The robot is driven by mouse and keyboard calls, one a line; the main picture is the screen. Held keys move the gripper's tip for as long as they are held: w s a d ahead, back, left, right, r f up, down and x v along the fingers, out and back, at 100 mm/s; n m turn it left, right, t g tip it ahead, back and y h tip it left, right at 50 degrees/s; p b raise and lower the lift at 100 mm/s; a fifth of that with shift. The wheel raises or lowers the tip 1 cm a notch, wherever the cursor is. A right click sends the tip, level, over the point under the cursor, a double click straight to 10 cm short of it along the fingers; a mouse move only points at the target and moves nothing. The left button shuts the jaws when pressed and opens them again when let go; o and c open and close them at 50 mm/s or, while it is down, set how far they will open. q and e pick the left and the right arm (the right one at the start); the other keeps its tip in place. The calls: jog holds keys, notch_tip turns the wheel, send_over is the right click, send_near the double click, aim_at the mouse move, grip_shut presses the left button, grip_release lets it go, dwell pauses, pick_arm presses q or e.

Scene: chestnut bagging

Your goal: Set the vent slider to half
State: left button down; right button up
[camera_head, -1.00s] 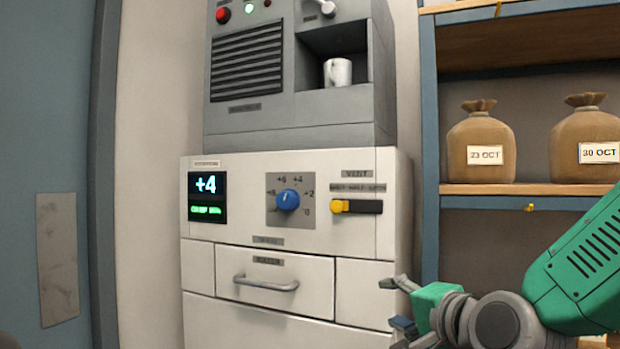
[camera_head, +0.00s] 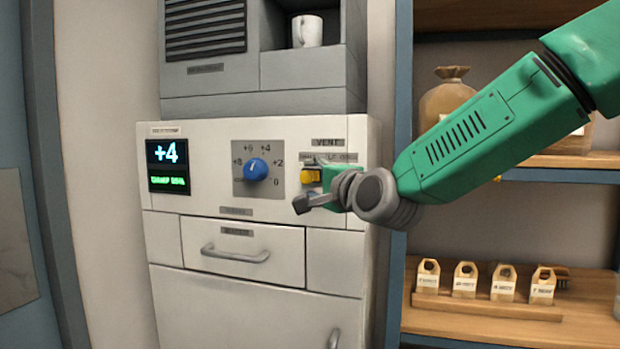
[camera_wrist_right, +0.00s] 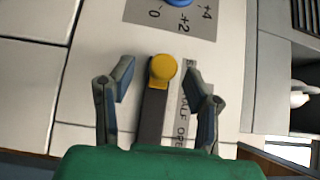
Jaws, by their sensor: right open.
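The vent slider has a yellow knob (camera_head: 311,176) at the left end of its dark slot, under the VENT label (camera_head: 327,142) on the white machine. In the right wrist view the yellow knob (camera_wrist_right: 162,70) stands at the top end of the dark slot (camera_wrist_right: 153,118), beside a strip reading HALF and OPEN. My right gripper (camera_head: 312,190) is in front of the slider and hides most of the slot in the head view. In the wrist view its open fingers (camera_wrist_right: 163,88) are on either side of the knob, apart from it. My left gripper is not in view.
A blue dial (camera_head: 257,169) and a display (camera_head: 168,166) reading +4 are left of the slider. A drawer handle (camera_head: 235,254) sticks out below. Shelves at right hold a sack (camera_head: 446,97) and several small tagged bags (camera_head: 465,279).

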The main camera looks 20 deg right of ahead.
jog(key=shift+w+a, duration=0.9)
jog(key=shift+w, duration=0.1)
jog(key=shift+d, duration=0.5)
jog(key=shift+s+d, duration=0.1)
jog(key=shift+d, duration=0.3)
grip_shut()
jog(key=shift+a+f, duration=0.1)
jog(key=shift+a, duration=0.05)
